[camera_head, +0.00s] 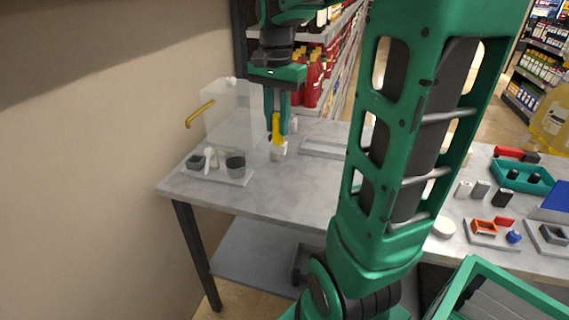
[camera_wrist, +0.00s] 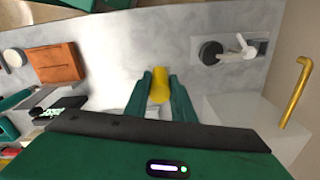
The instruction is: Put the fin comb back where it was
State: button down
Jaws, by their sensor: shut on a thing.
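A yellow piece, which I take to be the fin comb (camera_head: 277,128), is between the fingers of my gripper (camera_head: 276,118), above the left part of the grey table (camera_head: 285,200). My gripper is shut on it and points down. In the wrist view the yellow piece (camera_wrist: 160,88) shows between the green fingertips (camera_wrist: 161,78). A small pale part shows just below it in the head view; I cannot tell whether it belongs to the comb or stands on the table. No empty place for the comb can be made out clearly.
A pale box with a yellow bent pipe (camera_head: 200,113) stands behind left. A light tray (camera_head: 233,181) with a dark cup and small parts lies at the left front. A flat grey plate (camera_head: 325,147) lies right of my gripper. A teal tray (camera_head: 523,176) and small parts are far right.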

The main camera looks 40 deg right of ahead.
jog(key=shift+w+a, duration=0.15)
jog(key=shift+a, duration=0.15)
jog(key=shift+w+d+f, duration=0.75)
jog(key=shift+d+f, duration=1)
jog(key=shift+f, duration=0.1)
jog(key=shift+w+d+f, duration=0.7)
jog(key=shift+d+f, duration=1.1)
jog(key=shift+f, duration=0.05)
jog(key=shift+w+d+f, duration=0.75)
jog(key=shift+d+f, duration=1)
jog(key=shift+f, duration=0.1)
jog(key=c, duration=1.5)
grip_release()
jog(key=shift+f, duration=0.1)
